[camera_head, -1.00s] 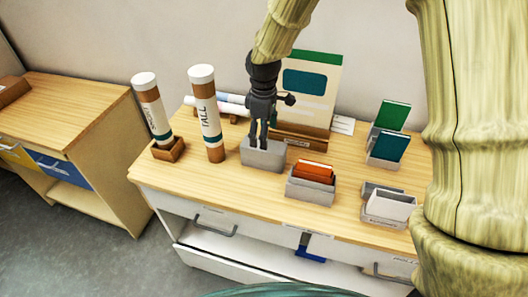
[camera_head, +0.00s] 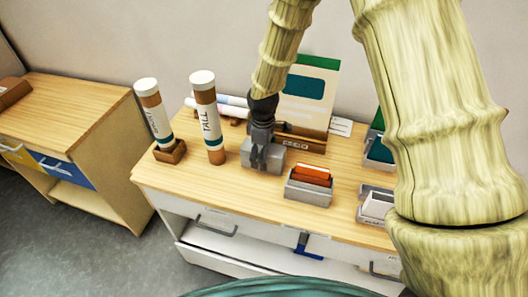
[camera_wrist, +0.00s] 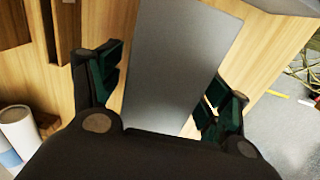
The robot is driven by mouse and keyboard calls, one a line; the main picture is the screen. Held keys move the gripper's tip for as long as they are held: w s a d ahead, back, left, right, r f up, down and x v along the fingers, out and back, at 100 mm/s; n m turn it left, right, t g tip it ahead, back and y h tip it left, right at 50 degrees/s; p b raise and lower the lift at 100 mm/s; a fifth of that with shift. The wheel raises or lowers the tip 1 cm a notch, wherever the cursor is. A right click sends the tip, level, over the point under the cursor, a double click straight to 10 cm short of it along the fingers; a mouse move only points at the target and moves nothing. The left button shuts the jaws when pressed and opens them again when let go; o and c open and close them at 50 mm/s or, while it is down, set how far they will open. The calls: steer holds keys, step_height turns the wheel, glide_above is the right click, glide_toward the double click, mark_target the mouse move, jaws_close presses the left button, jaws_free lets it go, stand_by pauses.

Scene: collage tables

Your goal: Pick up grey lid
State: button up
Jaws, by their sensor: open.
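The grey lid (camera_head: 275,159) is the flat top of a small grey box on the wooden table, between the tall tubes and the box of orange cards. In the wrist view the lid (camera_wrist: 178,65) is a plain grey rectangle running between the fingers. My gripper (camera_head: 259,160) is over the box, pointing down, with its fingers open. In the wrist view my gripper (camera_wrist: 160,95) has one dark green-padded finger on each side of the lid. I cannot tell whether the fingers touch it. The seam between lid and box is not clear.
Two tall tubes, one marked TALL (camera_head: 209,125), stand to the left. A box of orange cards (camera_head: 311,175) is close on the right. A brown stand with a board (camera_head: 303,98) is behind. A box with white cards (camera_head: 378,205) is partly hidden by my arm.

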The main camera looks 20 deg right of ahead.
steer(key=shift+f, duration=0.7)
steer(key=c, duration=1.1)
steer(key=shift+r, duration=0.15)
